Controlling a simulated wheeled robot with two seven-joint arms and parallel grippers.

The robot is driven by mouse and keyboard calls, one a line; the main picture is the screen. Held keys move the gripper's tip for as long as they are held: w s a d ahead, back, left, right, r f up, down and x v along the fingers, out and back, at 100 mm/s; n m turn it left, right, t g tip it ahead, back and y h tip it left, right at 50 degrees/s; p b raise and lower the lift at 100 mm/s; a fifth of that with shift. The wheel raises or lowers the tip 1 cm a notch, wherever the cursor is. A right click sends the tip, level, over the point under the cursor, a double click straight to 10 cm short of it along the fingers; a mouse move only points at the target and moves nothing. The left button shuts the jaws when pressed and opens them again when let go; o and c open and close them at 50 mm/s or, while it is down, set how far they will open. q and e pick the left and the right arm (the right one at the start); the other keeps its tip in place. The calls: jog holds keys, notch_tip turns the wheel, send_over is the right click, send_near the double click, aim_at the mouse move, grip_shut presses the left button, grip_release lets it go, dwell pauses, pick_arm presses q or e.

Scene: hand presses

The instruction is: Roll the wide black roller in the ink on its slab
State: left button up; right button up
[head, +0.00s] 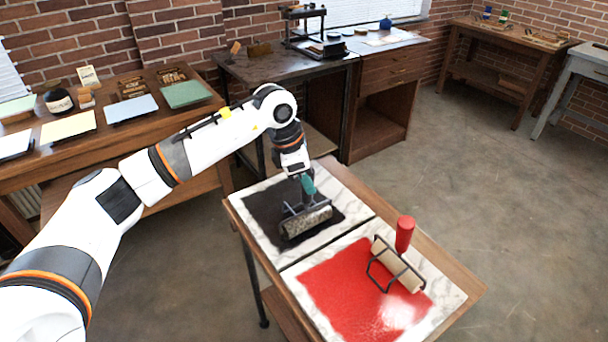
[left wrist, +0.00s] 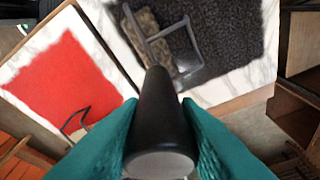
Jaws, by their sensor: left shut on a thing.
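My left gripper (head: 307,186) has teal fingers shut on the black handle (left wrist: 162,105) of the wide roller. The roller (head: 306,221) has a dark wire frame and a mottled grey-brown cylinder with dark patches. It lies low over the near part of the black ink (head: 262,205) on the marble slab (head: 352,212). The cylinder seems to touch the ink, but the contact is hard to see. The roller (left wrist: 148,32) and the ink (left wrist: 225,35) also show in the left wrist view. My right gripper is out of view.
A second slab (head: 445,293) with red ink (head: 340,285) adjoins on the same small table. A roller with a red handle (head: 404,234) rests there. A bench with coloured sheets (head: 186,94) stands left. A press (head: 305,30) stands behind. The floor at right is clear.

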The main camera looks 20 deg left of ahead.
pick_arm(q)
jog(key=shift+w+a+b, duration=0.65)
jog(key=shift+w+a, duration=3.95)
jog(key=shift+a, duration=1.3)
jog(key=shift+s+d+p, duration=0.2)
jog(key=shift+s+d, duration=1.35)
jog(key=shift+d, duration=0.4)
jog(key=shift+s+d+p, duration=0.2)
jog(key=shift+s+d, duration=1.35)
jog(key=shift+d, duration=0.45)
jog(key=shift+s+d+p, duration=0.2)
jog(key=shift+s+d, duration=1.35)
jog(key=shift+d, duration=0.4)
jog(key=shift+r+p, duration=1.3)
jog(key=shift+r, duration=1.25)
